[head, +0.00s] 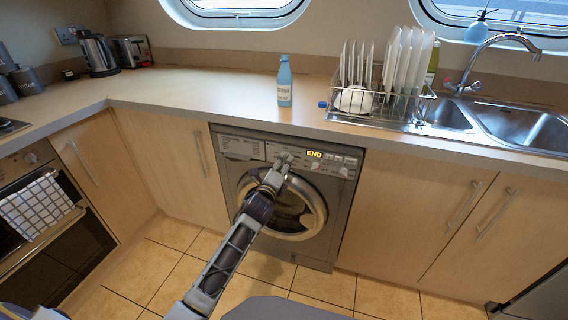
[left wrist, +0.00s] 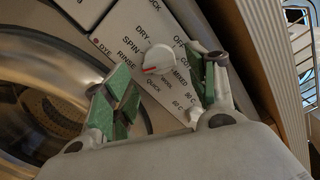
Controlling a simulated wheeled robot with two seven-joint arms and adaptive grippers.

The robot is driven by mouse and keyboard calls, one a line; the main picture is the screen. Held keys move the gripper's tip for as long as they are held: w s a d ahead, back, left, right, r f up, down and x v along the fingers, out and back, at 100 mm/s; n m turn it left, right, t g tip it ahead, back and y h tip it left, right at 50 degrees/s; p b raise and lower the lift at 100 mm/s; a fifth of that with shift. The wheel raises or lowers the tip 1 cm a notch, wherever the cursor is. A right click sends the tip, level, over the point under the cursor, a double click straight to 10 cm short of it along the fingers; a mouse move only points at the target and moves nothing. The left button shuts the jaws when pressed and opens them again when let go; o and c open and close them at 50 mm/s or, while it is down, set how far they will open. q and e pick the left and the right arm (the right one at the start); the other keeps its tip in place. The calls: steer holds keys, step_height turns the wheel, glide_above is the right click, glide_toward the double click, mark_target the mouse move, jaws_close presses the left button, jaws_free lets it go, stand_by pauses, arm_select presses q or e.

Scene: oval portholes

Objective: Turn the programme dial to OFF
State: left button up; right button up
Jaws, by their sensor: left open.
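The washing machine (head: 240,180) is grey and stands under the counter, with its lit display (head: 314,154) reading END. My left gripper (head: 283,162) is at its control panel and covers the dial in the head view. In the left wrist view the programme dial (left wrist: 159,59) is a round white knob with a red mark on its lower left, towards RINSE and QUICK. The OFF label (left wrist: 180,40) is up and right of the knob. My left gripper (left wrist: 163,88) is open, its green-padded fingers on either side of the dial; contact cannot be told. My right gripper is not in view.
The round machine door (head: 303,208) is below the panel and appears closed. The counter edge (head: 230,119) overhangs above. A blue bottle (head: 284,82) and a dish rack (head: 375,108) stand on the counter. The floor in front has free room.

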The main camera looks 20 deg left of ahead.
arm_select(q)
steer(key=shift+w, duration=1.3)
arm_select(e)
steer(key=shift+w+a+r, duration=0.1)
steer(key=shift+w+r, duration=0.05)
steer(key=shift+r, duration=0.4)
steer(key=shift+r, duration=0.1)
arm_select(q)
steer(key=c, duration=1)
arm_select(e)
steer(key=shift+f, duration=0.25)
